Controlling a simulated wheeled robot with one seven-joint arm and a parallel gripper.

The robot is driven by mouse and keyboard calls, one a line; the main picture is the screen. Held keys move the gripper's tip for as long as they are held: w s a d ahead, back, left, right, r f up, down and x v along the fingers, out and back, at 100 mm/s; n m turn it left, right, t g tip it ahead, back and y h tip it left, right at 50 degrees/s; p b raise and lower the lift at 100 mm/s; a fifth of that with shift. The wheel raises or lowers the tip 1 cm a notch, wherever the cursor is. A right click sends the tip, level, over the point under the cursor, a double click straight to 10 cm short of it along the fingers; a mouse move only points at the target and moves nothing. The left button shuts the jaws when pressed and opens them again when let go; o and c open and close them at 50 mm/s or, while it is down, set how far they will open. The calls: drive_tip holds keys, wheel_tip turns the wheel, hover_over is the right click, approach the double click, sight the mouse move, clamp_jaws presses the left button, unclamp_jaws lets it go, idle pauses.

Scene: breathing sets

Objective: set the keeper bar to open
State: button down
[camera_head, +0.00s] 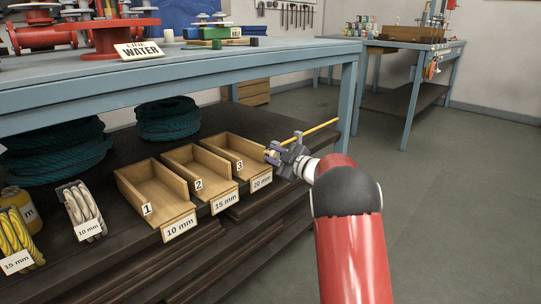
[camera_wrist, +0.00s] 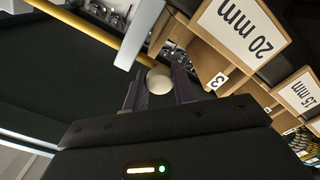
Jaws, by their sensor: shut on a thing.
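The keeper bar (camera_head: 315,130) is a thin yellow rod. In the head view it slants from my gripper up and right, ending by the bench's front leg. It also shows in the wrist view (camera_wrist: 85,28), running from the upper left to a round cream knob (camera_wrist: 159,80). My gripper (camera_head: 272,153) is at the bar's near end, by the front right corner of bin 3. In the wrist view its fingers (camera_wrist: 160,86) stand on either side of the knob and are shut on it. The bar's pivot or catch is not clear to me.
Wooden bins 1 (camera_head: 158,192), 2 (camera_head: 201,168) and 3 (camera_head: 240,152) stand on the dark lower shelf, left of my gripper. The blue bench top (camera_head: 185,72) overhangs them, with its leg (camera_head: 349,95) at the right. Floor on the right is clear.

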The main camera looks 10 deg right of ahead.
drive_tip(key=shift+w+d, duration=0.1)
drive_tip(key=shift+w, duration=0.1)
drive_tip(key=c, duration=1.1)
unclamp_jaws()
drive_tip(key=shift+f, duration=0.1)
drive_tip(key=shift+c, duration=0.2)
